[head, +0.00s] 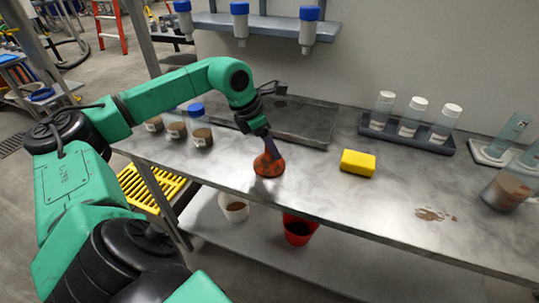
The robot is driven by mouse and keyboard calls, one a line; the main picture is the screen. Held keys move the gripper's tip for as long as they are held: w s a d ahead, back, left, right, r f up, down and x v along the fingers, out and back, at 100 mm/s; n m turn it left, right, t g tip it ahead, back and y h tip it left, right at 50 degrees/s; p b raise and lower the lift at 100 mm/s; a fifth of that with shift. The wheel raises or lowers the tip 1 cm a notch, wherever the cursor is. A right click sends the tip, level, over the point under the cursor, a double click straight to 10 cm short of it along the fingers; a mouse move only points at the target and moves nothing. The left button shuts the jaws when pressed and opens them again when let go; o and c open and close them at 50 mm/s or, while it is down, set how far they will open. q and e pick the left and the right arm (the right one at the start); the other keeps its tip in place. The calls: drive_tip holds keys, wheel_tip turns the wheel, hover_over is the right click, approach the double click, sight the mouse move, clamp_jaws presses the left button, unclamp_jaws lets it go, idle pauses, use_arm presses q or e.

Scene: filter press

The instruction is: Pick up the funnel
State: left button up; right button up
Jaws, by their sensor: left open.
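The funnel (268,165) looks orange-red and stands with its wide end down on the metal bench (310,185), near the front edge. My left gripper (264,139) points down right over its narrow top. The fingers are dark and small here, and they hide the funnel's upper part. The left gripper is open; I cannot tell whether its fingers touch the funnel or sit around its stem. My right gripper is not in view.
A yellow sponge-like block (358,163) lies right of the funnel. A dark tray (300,122) lies behind it, and brown-filled jars (202,137) stand to the left. A tube rack (405,134) is at the back right. A brown spill (436,214) marks the bench.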

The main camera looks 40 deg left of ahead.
use_arm(q)
clamp_jaws()
drive_tip(key=shift+r, duration=0.1)
wheel_tip(320, 180, up, 20)
drive_tip(key=p, duration=0.7)
